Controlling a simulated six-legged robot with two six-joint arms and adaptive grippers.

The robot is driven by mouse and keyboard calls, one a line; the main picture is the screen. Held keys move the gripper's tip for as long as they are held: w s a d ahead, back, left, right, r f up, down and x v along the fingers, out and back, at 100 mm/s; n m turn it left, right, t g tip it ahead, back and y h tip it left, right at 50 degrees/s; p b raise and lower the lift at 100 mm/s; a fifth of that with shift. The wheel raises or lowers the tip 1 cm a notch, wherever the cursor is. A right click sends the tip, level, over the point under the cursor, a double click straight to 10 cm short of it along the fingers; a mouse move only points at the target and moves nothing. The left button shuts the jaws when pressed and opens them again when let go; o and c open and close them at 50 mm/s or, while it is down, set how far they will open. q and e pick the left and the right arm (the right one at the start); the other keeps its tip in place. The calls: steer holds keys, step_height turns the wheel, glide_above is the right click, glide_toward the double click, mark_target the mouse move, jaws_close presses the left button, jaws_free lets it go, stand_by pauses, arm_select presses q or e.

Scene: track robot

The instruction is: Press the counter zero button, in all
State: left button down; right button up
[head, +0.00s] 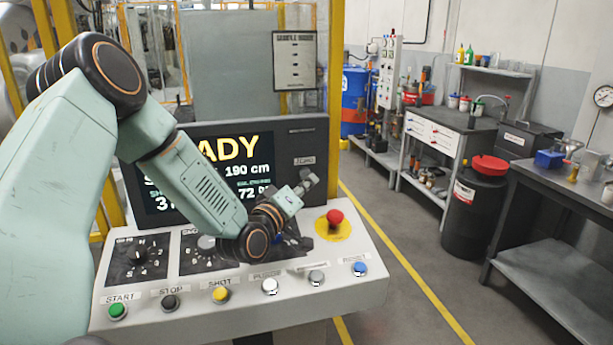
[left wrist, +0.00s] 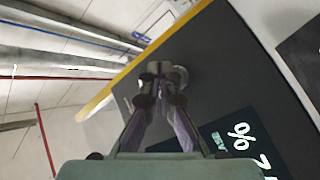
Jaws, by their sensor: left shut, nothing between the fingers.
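The display unit (head: 318,140) carries a lit screen (head: 250,187) with yellow and white text, partly hidden by my left arm. A small label (head: 304,160), which seems to read "ZERO", is on its dark right-hand strip. A round grey button (left wrist: 184,77) shows behind my fingertips in the left wrist view; in the head view my gripper mostly covers the spot just below the label. My left gripper (head: 304,183) is shut and empty, its tips at or very near this button. Its closed fingers (left wrist: 161,72) show in the left wrist view. I cannot tell whether they touch it. My right gripper is not in view.
Below the screen, the sloped console has a red emergency knob (head: 335,217) on yellow, dials (head: 138,251), and a row of buttons, including green (head: 117,311), yellow (head: 221,294) and blue (head: 360,269). Workbenches and a black drum (head: 474,210) stand right; floor between is clear.

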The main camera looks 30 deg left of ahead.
arm_select(q)
steer(key=shift+a, duration=0.15)
steer(key=shift+w+a, duration=0.25)
steer(key=shift+w, duration=0.1)
steer(key=shift+w+a, duration=0.2)
steer(key=shift+a, duration=0.2)
stand_by(0.8)
steer(key=shift+s+d, duration=0.1)
steer(key=shift+d, duration=0.1)
steer(key=shift+s+d, duration=0.45)
steer(key=shift+d, duration=0.1)
steer(key=shift+s+d, duration=1.6)
steer(key=shift+d, duration=0.25)
steer(key=shift+f, duration=0.1)
